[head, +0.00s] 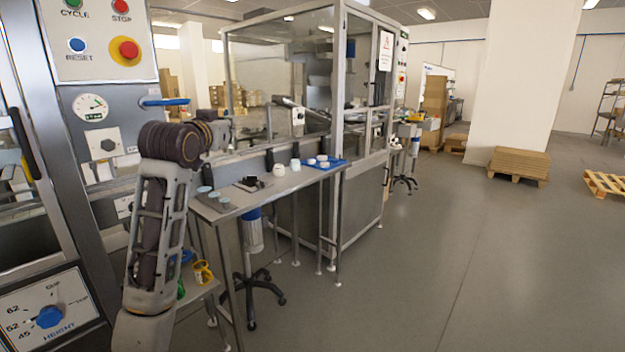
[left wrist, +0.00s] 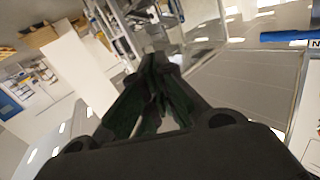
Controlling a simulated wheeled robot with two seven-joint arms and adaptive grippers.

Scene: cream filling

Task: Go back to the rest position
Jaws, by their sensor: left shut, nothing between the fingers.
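My left arm rises in front of the machine panel at the left of the head view. Its left gripper (head: 224,130) is at the far end of the bent wrist, small and partly hidden by my own wrist. In the left wrist view the dark fingers (left wrist: 157,66) come together at their tips, with nothing seen between them. The gripper is in the air, above the level of the narrow steel table (head: 228,207). My right gripper is not in view.
Close to my left arm is the control panel (head: 108,40) with buttons, and a blue handle (head: 165,102). The table holds white jars (head: 279,170) and a blue tray (head: 337,163). A glazed machine (head: 362,180) stands behind. The floor (head: 430,270) at right is free.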

